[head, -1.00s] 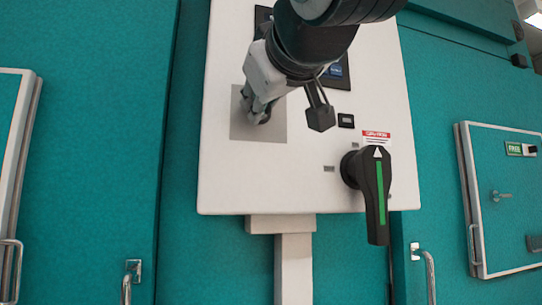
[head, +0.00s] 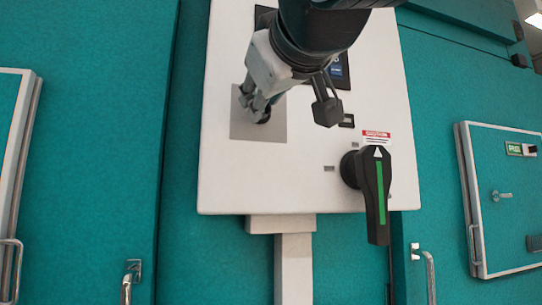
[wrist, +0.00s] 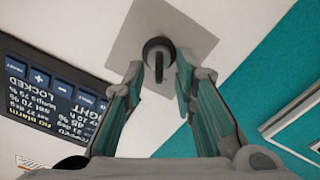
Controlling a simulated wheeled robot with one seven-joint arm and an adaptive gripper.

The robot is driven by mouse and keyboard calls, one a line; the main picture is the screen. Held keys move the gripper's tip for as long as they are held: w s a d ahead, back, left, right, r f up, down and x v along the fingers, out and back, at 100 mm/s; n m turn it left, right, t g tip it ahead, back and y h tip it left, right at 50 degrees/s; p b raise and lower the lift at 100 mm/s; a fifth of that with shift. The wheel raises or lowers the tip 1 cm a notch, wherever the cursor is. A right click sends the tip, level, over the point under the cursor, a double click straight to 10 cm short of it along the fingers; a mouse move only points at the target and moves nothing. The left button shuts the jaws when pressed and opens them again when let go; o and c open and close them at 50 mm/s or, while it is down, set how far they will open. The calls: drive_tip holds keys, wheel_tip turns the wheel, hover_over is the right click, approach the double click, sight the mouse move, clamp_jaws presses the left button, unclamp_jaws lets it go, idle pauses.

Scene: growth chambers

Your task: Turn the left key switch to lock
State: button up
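The left key switch is a round black knob with a raised key-like bar, on a grey square plate (head: 277,128) at the left of the white panel. In the wrist view the key switch (wrist: 158,52) sits between my fingertips, its bar running roughly up and down in the picture. My gripper (wrist: 159,75) is open, one finger on each side of the bar, with gaps visible. In the head view my gripper (head: 256,106) reaches the plate from above and partly hides the switch.
A large black handle with a green stripe (head: 379,195) is at the panel's lower right, under a red-white label (head: 376,135). A dark display (wrist: 50,95) beside the plate reads "LOCKED" upside down. Teal chamber doors (head: 80,150) flank the panel.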

drive_tip(key=v, duration=1)
drive_tip(key=shift+s, duration=0.2)
drive_tip(key=w+d+f+m+g+h+p, duration=0.1)
drive_tip(key=d+f+m+g+h+p, duration=0.15)
drive_tip(key=d+f, duration=0.45)
drive_tip(key=w+d+f+m+g+h+p, duration=0.1)
drive_tip(key=d+f+m+g+h+p, duration=0.2)
drive_tip(key=f, duration=0.8)
drive_tip(key=s+d+f+m+g+p, duration=0.2)
drive_tip(key=s+f, duration=0.4)
drive_tip(key=f, duration=0.3)
drive_tip(key=s+d+f+m+g+p, duration=0.2)
drive_tip(key=s+d+f+g+p, duration=0.1)
drive_tip(key=s+d+f+g, duration=0.2)
wheel_tip(320, 180, down, 5)
drive_tip(key=shift+s+d+r+g+p, duration=0.2)
drive_tip(key=shift+s+d+g+p, duration=0.15)
drive_tip(key=shift+s, duration=0.7)
drive_tip(key=shift+y, duration=0.25)
